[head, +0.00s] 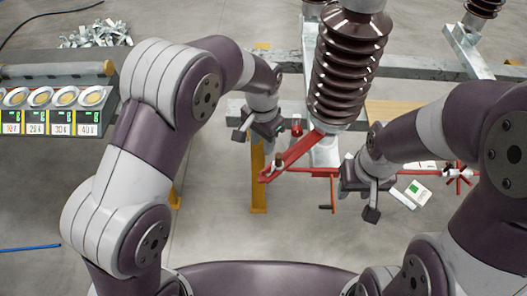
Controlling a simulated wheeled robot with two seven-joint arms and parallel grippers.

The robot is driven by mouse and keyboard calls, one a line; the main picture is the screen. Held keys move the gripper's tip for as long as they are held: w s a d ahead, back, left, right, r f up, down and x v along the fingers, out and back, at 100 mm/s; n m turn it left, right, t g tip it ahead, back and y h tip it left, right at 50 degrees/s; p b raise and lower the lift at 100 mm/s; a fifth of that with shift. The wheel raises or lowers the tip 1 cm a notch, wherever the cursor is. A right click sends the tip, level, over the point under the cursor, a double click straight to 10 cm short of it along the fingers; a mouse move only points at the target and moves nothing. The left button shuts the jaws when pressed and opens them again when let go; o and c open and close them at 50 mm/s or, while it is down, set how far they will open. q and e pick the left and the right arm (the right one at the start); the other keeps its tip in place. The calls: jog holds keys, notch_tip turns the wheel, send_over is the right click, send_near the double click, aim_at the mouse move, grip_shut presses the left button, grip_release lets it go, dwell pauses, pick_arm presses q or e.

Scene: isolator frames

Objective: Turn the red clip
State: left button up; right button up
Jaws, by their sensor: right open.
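A red slanted bar (292,156) runs from the foot of the brown ribbed insulator (349,65) down to the left. A thin red rod runs right from its lower end, with an orange-red crank handle (327,208) hanging from it. A small red piece (297,130) shows beside my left gripper. I cannot tell which red part is the clip. My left gripper (262,136) is left of the insulator's foot; its jaw opening is unclear. My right gripper (359,200) is open, right of the crank handle; its fingers look empty.
A red star-shaped handwheel (458,173) is at the right, near a small white device with a green screen (416,190). Yellow posts (258,185) and grey metal beams (420,66) stand around. A panel with several dials (52,111) is at the left.

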aim_at(268, 168)
pick_arm(q)
jog(key=shift+m, duration=0.3)
jog(key=f, duration=0.4)
jog(key=d+f+p, duration=0.1)
jog(key=f, duration=0.3)
jog(key=f+p, duration=0.1)
jog(key=f, duration=0.3)
jog(key=shift+w+d+f, duration=0.15)
jog(key=shift+w+f, duration=0.15)
jog(key=shift+w, duration=0.1)
pick_arm(e)
jog(key=r, duration=0.3)
jog(key=shift+a, duration=0.2)
pick_arm(q)
grip_shut()
